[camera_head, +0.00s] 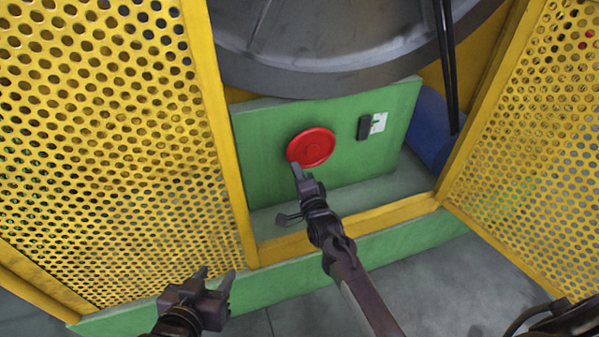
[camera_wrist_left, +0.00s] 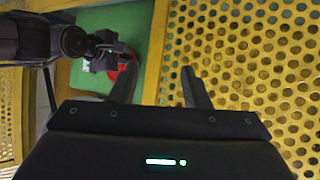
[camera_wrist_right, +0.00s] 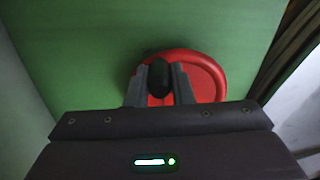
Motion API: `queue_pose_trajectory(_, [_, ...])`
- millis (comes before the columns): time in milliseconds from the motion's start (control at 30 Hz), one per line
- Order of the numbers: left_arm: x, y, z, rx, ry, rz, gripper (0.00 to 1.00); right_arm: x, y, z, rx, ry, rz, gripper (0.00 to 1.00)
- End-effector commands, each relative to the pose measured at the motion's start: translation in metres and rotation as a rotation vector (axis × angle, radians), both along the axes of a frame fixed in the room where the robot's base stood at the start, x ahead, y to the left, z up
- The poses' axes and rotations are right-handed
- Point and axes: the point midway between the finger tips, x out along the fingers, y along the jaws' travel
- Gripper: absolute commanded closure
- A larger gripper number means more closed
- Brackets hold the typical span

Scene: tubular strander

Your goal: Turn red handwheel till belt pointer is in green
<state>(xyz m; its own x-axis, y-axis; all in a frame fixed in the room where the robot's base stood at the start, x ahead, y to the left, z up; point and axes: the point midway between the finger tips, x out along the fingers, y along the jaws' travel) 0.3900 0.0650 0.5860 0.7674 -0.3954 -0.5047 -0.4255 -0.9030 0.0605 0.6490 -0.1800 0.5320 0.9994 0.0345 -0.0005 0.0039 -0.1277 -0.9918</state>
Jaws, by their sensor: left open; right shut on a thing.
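The red handwheel (camera_head: 312,146) is mounted on a green panel (camera_head: 270,125). My right gripper (camera_head: 297,172) is at the wheel's lower left rim. In the right wrist view its fingers (camera_wrist_right: 159,88) are shut on a dark knob (camera_wrist_right: 159,72) in front of the red wheel (camera_wrist_right: 207,72). A small white plate with a green mark (camera_head: 379,122) sits right of the wheel, beside a black block (camera_head: 364,128); the pointer's exact position is too small to tell. My left gripper (camera_head: 216,280) is open and empty, low and left of the wheel, near the yellow mesh.
Yellow perforated guard doors stand at left (camera_head: 110,150) and right (camera_head: 530,150). A large grey drum (camera_head: 330,50) hangs above the panel. A yellow sill (camera_head: 390,214) crosses below it. A blue cylinder (camera_head: 428,125) lies right. Grey floor (camera_head: 450,285) is clear in front.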

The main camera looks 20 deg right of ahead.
Motion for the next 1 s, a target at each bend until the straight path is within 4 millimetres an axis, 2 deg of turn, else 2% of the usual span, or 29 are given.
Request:
queue_pose_trajectory(100, [-0.013, 0.003, -0.017, 0.036, 0.09, -0.007, 0.57, 0.0, 0.001, 0.002, 0.028, 0.001, 0.001, 1.0])
queue_pose_trajectory(300, [-0.026, 0.006, -0.033, 0.068, 0.168, -0.014, 0.57, 0.0, 0.002, 0.003, 0.053, 0.002, 0.0, 1.0])
queue_pose_trajectory(733, [-0.029, 0.007, -0.037, 0.075, 0.187, -0.016, 0.57, 0.0, 0.001, 0.004, 0.058, 0.001, -0.001, 1.0])
queue_pose_trajectory(767, [-0.029, 0.007, -0.037, 0.075, 0.187, -0.016, 0.57, 0.0, 0.001, 0.004, 0.058, 0.001, -0.001, 0.78])
queue_pose_trajectory(900, [-0.029, 0.007, -0.037, 0.076, 0.187, -0.015, 0.57, 0.0, 0.001, 0.004, 0.057, 0.001, -0.001, 0.6])
queue_pose_trajectory(1000, [-0.028, 0.007, -0.037, 0.076, 0.187, -0.015, 0.57, 0.0, 0.001, 0.004, 0.057, 0.001, -0.001, 0.57])
